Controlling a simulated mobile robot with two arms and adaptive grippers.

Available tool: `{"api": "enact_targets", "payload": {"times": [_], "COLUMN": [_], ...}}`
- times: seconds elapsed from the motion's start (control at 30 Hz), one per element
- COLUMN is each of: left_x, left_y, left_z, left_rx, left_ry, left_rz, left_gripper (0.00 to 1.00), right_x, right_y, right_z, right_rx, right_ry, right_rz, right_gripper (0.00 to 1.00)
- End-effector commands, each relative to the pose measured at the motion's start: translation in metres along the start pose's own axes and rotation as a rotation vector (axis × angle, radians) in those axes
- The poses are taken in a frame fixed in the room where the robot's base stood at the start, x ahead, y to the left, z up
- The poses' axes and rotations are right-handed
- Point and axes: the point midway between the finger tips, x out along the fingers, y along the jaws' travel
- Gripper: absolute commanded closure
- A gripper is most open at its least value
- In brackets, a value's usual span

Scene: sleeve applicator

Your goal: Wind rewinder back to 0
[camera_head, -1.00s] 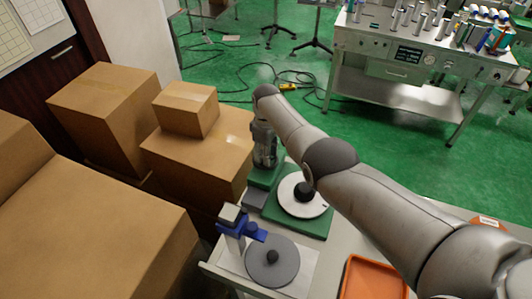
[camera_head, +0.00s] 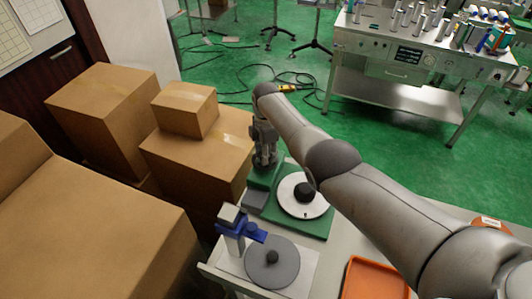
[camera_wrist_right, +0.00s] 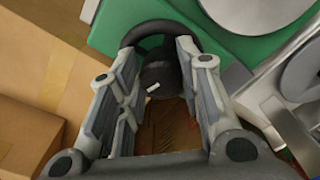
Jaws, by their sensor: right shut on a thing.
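The rewinder has a green base (camera_head: 318,226) and a white disc (camera_head: 313,207) with a black hub, on the light table. Its base (camera_wrist_right: 225,42) and the edge of its disc (camera_wrist_right: 255,8) also show in the right wrist view. My right gripper (camera_head: 264,160) points down at the left end of the base. In the wrist view, the right gripper (camera_wrist_right: 158,60) has its fingers around a dark knob (camera_wrist_right: 160,76) beside a black curved wheel rim (camera_wrist_right: 160,27). The fingers partly hide the knob. No counter reading is legible. My left gripper is out of view.
A second device with a grey disc (camera_head: 277,275) and blue clamp (camera_head: 250,232) stands in front. An orange tray (camera_head: 373,282) lies to the right. Cardboard boxes (camera_head: 197,165) stand close on the left. A metal workbench (camera_head: 390,88) is at the back.

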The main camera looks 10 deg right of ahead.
Motion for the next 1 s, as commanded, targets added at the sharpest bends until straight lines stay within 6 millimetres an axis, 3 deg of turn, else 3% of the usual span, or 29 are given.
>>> {"api": "enact_targets", "payload": {"times": [1.0], "left_x": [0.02], "left_y": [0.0], "left_z": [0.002], "left_rx": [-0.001], "left_ry": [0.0], "left_rz": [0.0], "left_gripper": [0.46], "right_x": [0.001], "right_y": [0.003], "right_z": [-0.001], "right_rx": [-0.965], "right_ry": [0.0], "right_rz": [0.001], "right_gripper": [0.91]}}
